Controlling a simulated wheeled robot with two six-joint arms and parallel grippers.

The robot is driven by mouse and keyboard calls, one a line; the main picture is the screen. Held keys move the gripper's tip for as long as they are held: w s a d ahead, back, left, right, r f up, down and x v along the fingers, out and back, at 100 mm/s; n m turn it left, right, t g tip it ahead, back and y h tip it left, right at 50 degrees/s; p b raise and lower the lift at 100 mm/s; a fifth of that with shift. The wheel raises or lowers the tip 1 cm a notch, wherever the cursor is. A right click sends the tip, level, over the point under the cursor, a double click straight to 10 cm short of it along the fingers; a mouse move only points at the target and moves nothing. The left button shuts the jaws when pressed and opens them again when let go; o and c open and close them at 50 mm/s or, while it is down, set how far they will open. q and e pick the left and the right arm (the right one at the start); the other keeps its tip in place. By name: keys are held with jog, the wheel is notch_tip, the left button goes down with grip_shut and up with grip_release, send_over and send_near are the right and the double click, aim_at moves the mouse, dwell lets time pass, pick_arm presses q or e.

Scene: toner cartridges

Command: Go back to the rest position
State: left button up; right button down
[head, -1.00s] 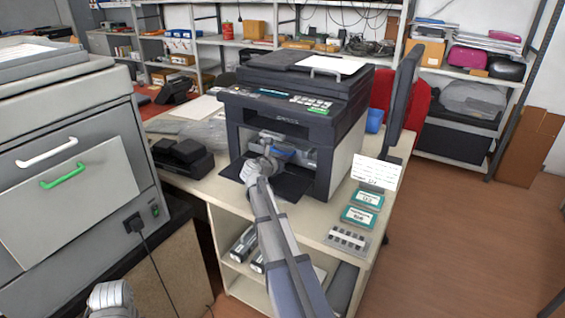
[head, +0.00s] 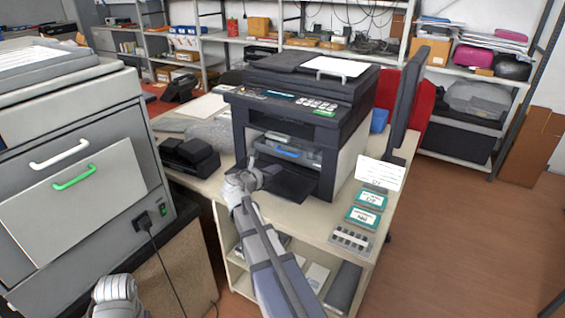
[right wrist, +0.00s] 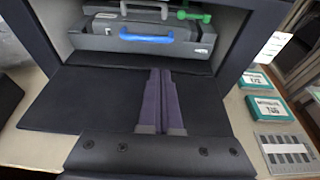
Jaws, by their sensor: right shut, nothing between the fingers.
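The printer (head: 300,110) stands on the desk with its front flap (head: 290,186) folded down. My right gripper (head: 256,164) is in front of the opening at the flap's left side. In the right wrist view its two fingers (right wrist: 160,75) lie together over the dark flap, empty. My left gripper is out of view; only part of my left arm shows at the bottom left.
A black device (head: 188,158) is at left. A grey cabinet (head: 80,180) stands left. Floor at right is clear.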

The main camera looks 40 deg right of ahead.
jog(key=shift+v, duration=1.05)
jog(key=shift+f, duration=0.1)
jog(key=shift+a+p, duration=0.3)
jog(key=s+a+f+m+g+y+p, duration=0.1)
jog(key=s+a+m, duration=0.5)
jog(key=a, duration=0.7)
jog(key=s+a+f+m+g+y+p, duration=0.1)
jog(key=s+a+m+g+y+p, duration=0.2)
jog(key=a, duration=1.1)
jog(key=s+a+f+m+g+y+p, duration=0.1)
jog(key=s+a+m+y+p, duration=0.6)
jog(key=s+a, duration=0.5)
jog(key=a+m+y, duration=0.1)
jog(key=m, duration=0.1)
jog(key=shift+s+a+f+m+g, duration=0.25)
jog(key=shift+s+a+m+g, duration=0.05)
jog(key=shift+s+a+g, duration=0.1)
